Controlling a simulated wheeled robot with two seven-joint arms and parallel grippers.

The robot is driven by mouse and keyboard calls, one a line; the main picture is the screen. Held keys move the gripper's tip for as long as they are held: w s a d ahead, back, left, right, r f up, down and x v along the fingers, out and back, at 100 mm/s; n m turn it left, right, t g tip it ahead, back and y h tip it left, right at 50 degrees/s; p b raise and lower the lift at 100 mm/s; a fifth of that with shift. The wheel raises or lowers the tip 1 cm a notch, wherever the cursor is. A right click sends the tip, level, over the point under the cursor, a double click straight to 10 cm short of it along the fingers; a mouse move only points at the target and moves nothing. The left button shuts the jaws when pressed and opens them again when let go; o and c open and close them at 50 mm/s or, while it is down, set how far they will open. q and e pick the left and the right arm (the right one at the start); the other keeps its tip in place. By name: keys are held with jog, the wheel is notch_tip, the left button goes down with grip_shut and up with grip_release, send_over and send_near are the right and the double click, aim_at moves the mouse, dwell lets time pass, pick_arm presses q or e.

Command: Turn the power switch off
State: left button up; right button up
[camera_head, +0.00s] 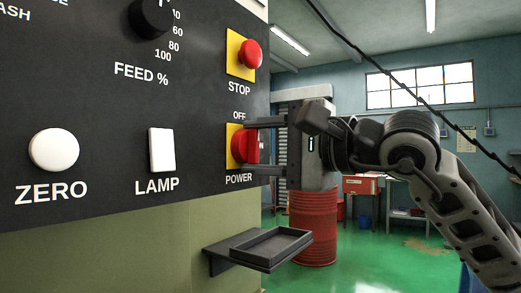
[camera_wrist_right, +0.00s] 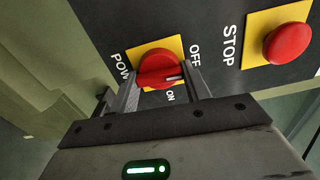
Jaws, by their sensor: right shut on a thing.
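The power switch (camera_head: 241,146) is a red rotary knob on a yellow plate on the dark panel, with OFF above it, ON to its right and POWER below. The knob also shows in the right wrist view (camera_wrist_right: 157,66), where its white pointer mark lies between the OFF and ON labels. My right gripper (camera_head: 252,148) comes in from the right, one finger above the knob and one below, and is shut on it. The fingers partly cover the ON label in the head view. My left gripper is not in view.
The red STOP button (camera_head: 250,54) sits above the switch. The white LAMP rocker (camera_head: 161,150), white ZERO button (camera_head: 54,149) and black FEED knob (camera_head: 152,17) are to the left. A dark tray (camera_head: 268,247) juts out below. A red drum (camera_head: 314,225) stands behind.

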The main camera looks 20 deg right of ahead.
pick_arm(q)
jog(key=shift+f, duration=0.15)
pick_arm(e)
jog(key=shift+n, duration=0.4)
jog(key=shift+c, duration=0.2)
jog(key=o, duration=1)
jog(key=shift+c, duration=0.2)
jog(key=shift+s+d, duration=0.1)
jog(key=shift+s+d, duration=0.2)
pick_arm(q)
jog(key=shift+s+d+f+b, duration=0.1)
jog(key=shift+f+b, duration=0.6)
jog(key=shift+b, duration=1.2)
pick_arm(e)
jog(key=v, duration=1.5)
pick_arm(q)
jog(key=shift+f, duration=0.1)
